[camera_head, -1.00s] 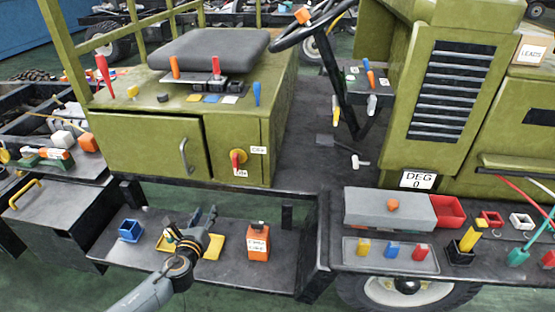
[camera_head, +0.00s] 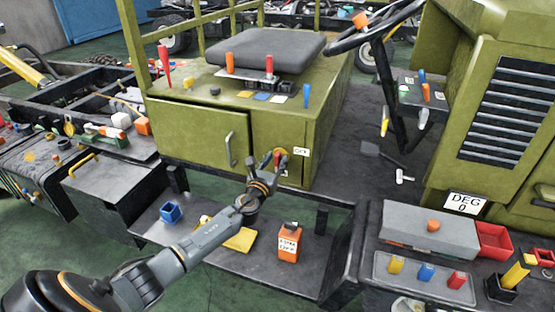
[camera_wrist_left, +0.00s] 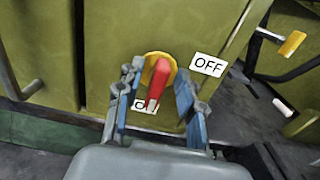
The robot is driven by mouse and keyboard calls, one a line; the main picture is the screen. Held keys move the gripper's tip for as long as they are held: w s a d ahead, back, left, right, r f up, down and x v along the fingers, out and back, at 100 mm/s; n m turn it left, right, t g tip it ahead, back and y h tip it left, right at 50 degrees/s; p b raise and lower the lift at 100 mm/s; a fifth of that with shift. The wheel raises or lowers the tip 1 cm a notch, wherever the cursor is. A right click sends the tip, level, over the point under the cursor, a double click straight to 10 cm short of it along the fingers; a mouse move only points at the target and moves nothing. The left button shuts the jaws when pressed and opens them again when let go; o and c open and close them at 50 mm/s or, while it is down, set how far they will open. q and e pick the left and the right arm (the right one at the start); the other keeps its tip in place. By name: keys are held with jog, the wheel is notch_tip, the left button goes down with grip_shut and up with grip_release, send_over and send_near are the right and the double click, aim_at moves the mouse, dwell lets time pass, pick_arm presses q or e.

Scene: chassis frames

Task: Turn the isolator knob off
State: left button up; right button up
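The isolator knob (camera_wrist_left: 158,78) has a red handle on a yellow disc (camera_wrist_left: 148,58), set on the olive seat box front. Its handle points down to the partly hidden ON label (camera_wrist_left: 142,106). The OFF label (camera_wrist_left: 208,64) is to its right. In the head view the knob (camera_head: 280,154) is partly covered by my gripper. My left gripper (camera_head: 273,160) is at the knob; in the wrist view its blue-padded fingers (camera_wrist_left: 155,80) stand apart on either side of the red handle, with visible gaps. My right gripper is not in view.
A door handle (camera_head: 230,150) sticks out left of the knob. The floor right of the box holds pedals.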

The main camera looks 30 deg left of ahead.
pick_arm(q)
jog(key=shift+x, duration=0.8)
jog(key=shift+c, duration=0.4)
grip_shut()
